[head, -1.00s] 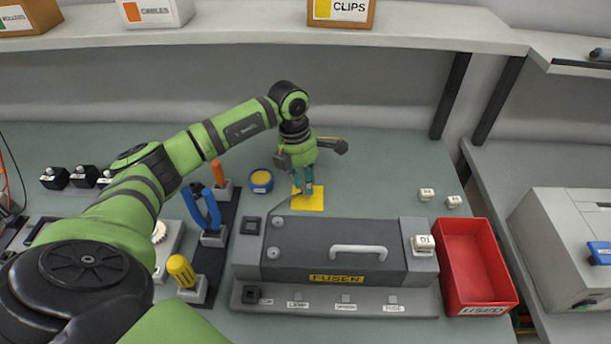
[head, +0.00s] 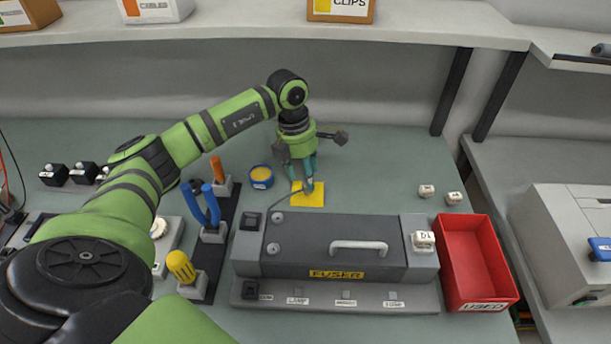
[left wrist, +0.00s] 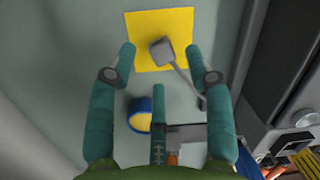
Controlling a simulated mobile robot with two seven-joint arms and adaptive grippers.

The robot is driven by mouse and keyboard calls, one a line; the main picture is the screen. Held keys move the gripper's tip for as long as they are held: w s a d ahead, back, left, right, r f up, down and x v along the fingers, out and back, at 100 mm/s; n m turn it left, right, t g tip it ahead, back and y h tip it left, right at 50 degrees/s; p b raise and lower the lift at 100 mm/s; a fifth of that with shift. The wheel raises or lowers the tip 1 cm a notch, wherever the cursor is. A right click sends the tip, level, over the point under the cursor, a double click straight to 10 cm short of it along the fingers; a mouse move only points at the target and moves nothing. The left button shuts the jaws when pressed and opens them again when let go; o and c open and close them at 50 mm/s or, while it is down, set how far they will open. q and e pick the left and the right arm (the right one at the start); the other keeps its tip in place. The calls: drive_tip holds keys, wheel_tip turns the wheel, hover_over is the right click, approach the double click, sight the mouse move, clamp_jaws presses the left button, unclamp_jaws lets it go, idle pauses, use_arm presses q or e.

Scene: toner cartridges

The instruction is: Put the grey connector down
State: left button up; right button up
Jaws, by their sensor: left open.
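The grey connector (left wrist: 162,51) lies on the yellow square (left wrist: 178,20) in the left wrist view, with its grey cable running off toward the lower right. The yellow square also shows in the head view (head: 313,201), on the bench behind the fuser unit; the connector is mostly hidden there by the fingers. My left gripper (head: 304,184) points down over the square. Its teal fingers are spread open, one on each side of the connector and apart from it in the left wrist view (left wrist: 166,62). My right gripper is not in view.
The grey fuser unit (head: 300,245) stands in front of the square. A blue-rimmed round tub (head: 261,177) and a dark tool rack (head: 221,247) are at left. A red bin (head: 477,272) and two small white-topped blocks are at right.

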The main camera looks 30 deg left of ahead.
use_arm(q)
wheel_tip(320, 180, up, 10)
drive_tip(key=a+b, duration=0.1)
drive_tip(key=b, duration=0.1)
drive_tip(key=shift+s+a+r, duration=0.25)
drive_tip(key=shift+s+a, duration=0.05)
